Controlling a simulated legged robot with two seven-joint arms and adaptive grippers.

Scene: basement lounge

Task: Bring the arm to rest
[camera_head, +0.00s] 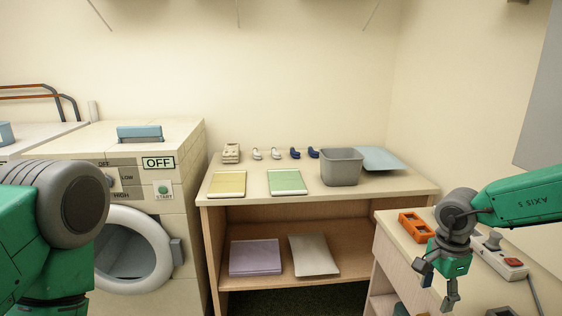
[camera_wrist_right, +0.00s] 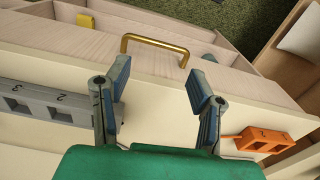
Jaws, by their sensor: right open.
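My right arm (camera_head: 525,197) comes in from the right in the head view, green with a grey wrist joint. My right gripper (camera_head: 436,284) hangs fingers-down over the front edge of the right-hand counter. In the right wrist view its two blue-grey fingers (camera_wrist_right: 158,88) are spread apart with nothing between them. My left arm (camera_head: 40,235) shows at the left edge as a green link with a grey joint. Its gripper is out of view.
An orange slotted block (camera_head: 415,227) and a power strip (camera_head: 500,262) lie on the right counter (camera_head: 395,226). A brass handle (camera_wrist_right: 155,42) is beyond the fingers. The shelf (camera_head: 330,196) carries a grey bin (camera_head: 342,168). A washer (camera_head: 190,150) stands left.

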